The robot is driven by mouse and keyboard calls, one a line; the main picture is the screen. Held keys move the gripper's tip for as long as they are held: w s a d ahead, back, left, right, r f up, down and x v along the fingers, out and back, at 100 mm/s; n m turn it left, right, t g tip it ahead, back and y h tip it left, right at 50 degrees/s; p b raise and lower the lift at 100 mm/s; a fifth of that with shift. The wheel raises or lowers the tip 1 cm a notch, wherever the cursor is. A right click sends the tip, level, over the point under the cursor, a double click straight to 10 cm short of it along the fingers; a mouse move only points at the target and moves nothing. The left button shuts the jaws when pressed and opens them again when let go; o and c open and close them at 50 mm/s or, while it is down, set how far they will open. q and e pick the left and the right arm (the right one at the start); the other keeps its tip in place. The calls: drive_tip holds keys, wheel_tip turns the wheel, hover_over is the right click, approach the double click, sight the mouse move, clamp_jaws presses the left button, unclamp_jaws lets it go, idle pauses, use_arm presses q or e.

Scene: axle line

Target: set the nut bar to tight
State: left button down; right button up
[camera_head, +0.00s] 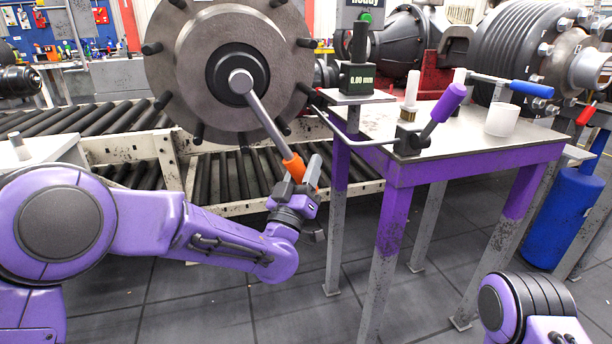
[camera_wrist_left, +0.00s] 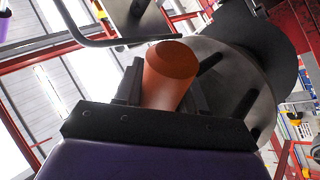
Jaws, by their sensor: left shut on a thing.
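The nut bar (camera_head: 263,117) is a grey bar on the centre hub nut of a large round disc (camera_head: 190,85) with several studs around its rim. The bar slopes down and to the right to an orange grip (camera_head: 293,168). My left gripper (camera_head: 301,178) is shut on the orange grip. In the left wrist view the orange grip (camera_wrist_left: 168,75) stands between the two fingers, with the disc (camera_wrist_left: 240,85) behind it. Of my right arm only a part shows at the lower right; its gripper is out of view.
A purple-legged table (camera_head: 470,155) stands right of the disc. A thin bent rod (camera_head: 350,140) reaches left from the lever. A roller conveyor (camera_head: 90,120) runs behind.

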use_arm(q)
drive_tip(key=shift+d+r, duration=0.15)
drive_tip(key=shift+r, duration=0.05)
drive_tip(key=c, duration=0.8)
unclamp_jaws()
drive_tip(key=shift+o, duration=0.2)
drive_tip(key=shift+d, duration=0.15)
drive_tip(key=shift+f, duration=0.1)
drive_tip(key=shift+s+a+f, duration=0.2)
drive_tip(key=shift+s+a, duration=0.05)
drive_tip(key=b+v, duration=0.1)
drive_tip(key=v, duration=0.8)
drive_tip(key=shift+s+f+b, duration=0.25)
drive_tip(key=shift+s+b, duration=0.05)
